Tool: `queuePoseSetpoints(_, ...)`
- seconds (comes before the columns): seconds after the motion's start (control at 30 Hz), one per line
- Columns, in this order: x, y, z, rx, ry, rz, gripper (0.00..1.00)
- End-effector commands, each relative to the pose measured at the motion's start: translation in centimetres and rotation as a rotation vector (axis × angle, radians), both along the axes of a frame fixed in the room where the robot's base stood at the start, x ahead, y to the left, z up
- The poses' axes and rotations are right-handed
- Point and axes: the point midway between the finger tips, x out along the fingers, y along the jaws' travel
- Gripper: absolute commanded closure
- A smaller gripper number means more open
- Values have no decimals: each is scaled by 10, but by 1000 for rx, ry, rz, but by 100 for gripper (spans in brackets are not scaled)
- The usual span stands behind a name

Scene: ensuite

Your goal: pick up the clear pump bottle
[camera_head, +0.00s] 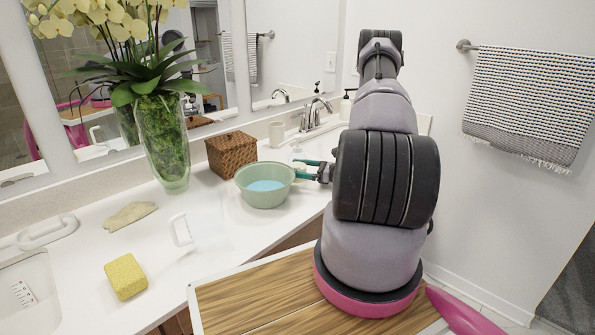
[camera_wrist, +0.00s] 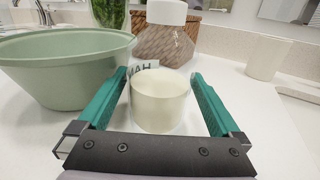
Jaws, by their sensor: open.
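The clear pump bottle (camera_wrist: 160,100) stands upright on the counter in the wrist view. It has a white collar, see-through shoulders, cream contents low down and partial dark lettering seen in reverse. My gripper (camera_wrist: 160,74) is open, with one green finger on each side of the bottle's lower body. I cannot tell whether either finger touches it. In the head view my gripper (camera_head: 303,169) is just right of the green basin, and the bottle is hard to make out there.
The green basin (camera_head: 254,194) with blue water is close beside my left finger in the wrist view (camera_wrist: 62,70). A wicker box (camera_head: 231,154), glass vase (camera_head: 164,150) and tap (camera_head: 315,117) stand behind. A yellow sponge (camera_head: 126,276) lies front left.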

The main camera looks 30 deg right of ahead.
Motion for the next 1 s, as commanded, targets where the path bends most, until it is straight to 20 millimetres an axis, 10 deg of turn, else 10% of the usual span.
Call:
queuePoseSetpoints(0.03,0,0,0,0,0,0,8)
queuePoseSetpoints(0.3,0,0,0,1,-1,0,100)
queuePoseSetpoints(1.0,5,-6,16,0,-1,5,100)
